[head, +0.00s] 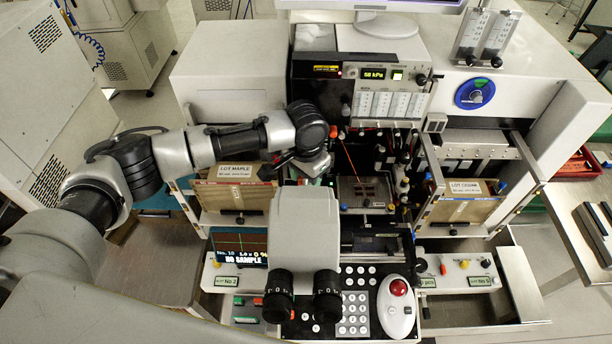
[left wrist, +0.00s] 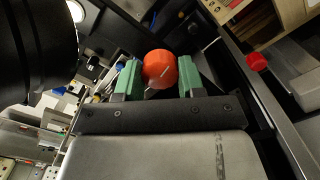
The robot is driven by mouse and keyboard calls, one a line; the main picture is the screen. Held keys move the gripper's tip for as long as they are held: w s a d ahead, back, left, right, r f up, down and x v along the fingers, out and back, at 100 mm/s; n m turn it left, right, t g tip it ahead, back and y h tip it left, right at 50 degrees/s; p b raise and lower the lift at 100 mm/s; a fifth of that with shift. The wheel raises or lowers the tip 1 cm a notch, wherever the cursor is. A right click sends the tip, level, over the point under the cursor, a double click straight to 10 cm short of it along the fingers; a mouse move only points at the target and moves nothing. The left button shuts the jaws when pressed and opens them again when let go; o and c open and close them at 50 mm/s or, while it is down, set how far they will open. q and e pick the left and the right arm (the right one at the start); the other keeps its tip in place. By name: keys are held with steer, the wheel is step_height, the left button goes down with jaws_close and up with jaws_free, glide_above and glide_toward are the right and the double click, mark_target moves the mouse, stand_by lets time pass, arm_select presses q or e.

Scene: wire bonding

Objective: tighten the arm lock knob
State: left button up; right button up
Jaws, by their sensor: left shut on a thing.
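An orange-red round knob with a pale line on its face (left wrist: 160,69) shows in the left wrist view, probably the arm lock knob. My left gripper (left wrist: 161,80) has green finger pads on both sides of it and is shut on it. In the head view my left gripper (head: 288,166) reaches in front of the bonder's left side, below the control panel. There the knob cannot be made out behind the gripper. My right gripper is not in view.
A microscope head (head: 305,225) stands close to my left gripper. The Lot Maple box (head: 237,195) sits below my left forearm, and the Lot Cedar box (head: 465,210) is at right. A small red knob (left wrist: 257,62) sits on a rail in the left wrist view.

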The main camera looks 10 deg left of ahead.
arm_select(q)
steer(key=m, duration=0.4)
steer(key=shift+m, duration=0.3)
steer(key=m, duration=0.3)
steer(key=shift+w+r+m, duration=0.1)
steer(key=shift+m, duration=0.2)
steer(key=m, duration=0.5)
steer(key=shift+r+m, duration=0.1)
steer(key=shift+m, duration=1.3)
steer(key=shift+w+m, duration=0.1)
steer(key=shift+m, duration=0.2)
steer(key=o, duration=0.9)
steer(key=shift+o, duration=0.2)
